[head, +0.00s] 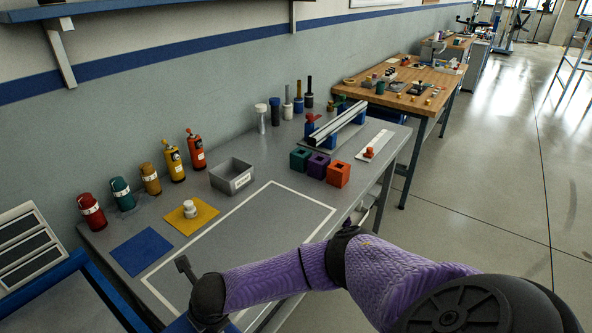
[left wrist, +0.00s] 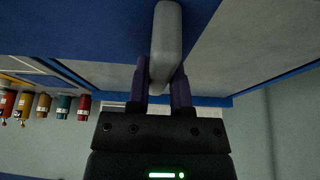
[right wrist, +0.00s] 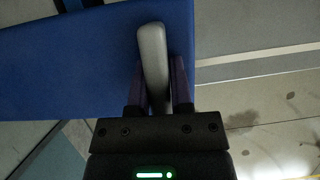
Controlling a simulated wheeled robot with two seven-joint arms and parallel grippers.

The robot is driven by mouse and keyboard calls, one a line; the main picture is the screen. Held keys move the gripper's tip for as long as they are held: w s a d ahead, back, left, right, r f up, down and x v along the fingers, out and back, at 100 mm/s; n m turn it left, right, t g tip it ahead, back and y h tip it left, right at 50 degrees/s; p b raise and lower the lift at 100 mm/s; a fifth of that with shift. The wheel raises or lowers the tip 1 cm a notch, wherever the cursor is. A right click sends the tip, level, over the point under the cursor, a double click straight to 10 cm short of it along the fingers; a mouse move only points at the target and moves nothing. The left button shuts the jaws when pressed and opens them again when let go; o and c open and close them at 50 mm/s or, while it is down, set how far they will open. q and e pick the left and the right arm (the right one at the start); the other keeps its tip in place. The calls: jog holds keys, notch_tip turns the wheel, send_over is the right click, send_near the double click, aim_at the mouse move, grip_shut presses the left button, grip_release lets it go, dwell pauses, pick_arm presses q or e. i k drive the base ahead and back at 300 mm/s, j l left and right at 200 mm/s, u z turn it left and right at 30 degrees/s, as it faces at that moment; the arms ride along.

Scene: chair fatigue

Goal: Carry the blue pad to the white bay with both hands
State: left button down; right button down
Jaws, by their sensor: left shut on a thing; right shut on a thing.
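The blue pad shows as a broad blue sheet in the right wrist view (right wrist: 70,65) and along the top of the left wrist view (left wrist: 80,25). Only a sliver shows at the bottom of the head view. My left gripper (left wrist: 160,88) is shut on a grey handle (left wrist: 166,40) of the pad. My right gripper (right wrist: 156,90) is shut on another grey handle (right wrist: 152,50). The white bay (head: 300,194) is a white outlined rectangle on the grey table, bare where visible. My purple right arm hides its near part. The left gripper is outside the head view.
A small blue mat (head: 142,251), a yellow mat (head: 191,215) with a white knobbed piece and a grey bin (head: 232,175) border the bay. Coloured bottles stand along the wall. Green, purple and orange blocks (head: 338,174) sit beyond the bay. A blue-edged stand (head: 75,262) is at left.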

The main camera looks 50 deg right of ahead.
aim_at(250, 242)
jog(key=l, duration=0.4)
jog(key=i+l+z, duration=0.15)
jog(key=l, duration=0.6)
jog(key=i+l+z, duration=0.15)
jog(key=l, duration=0.2)
jog(key=i, duration=0.25)
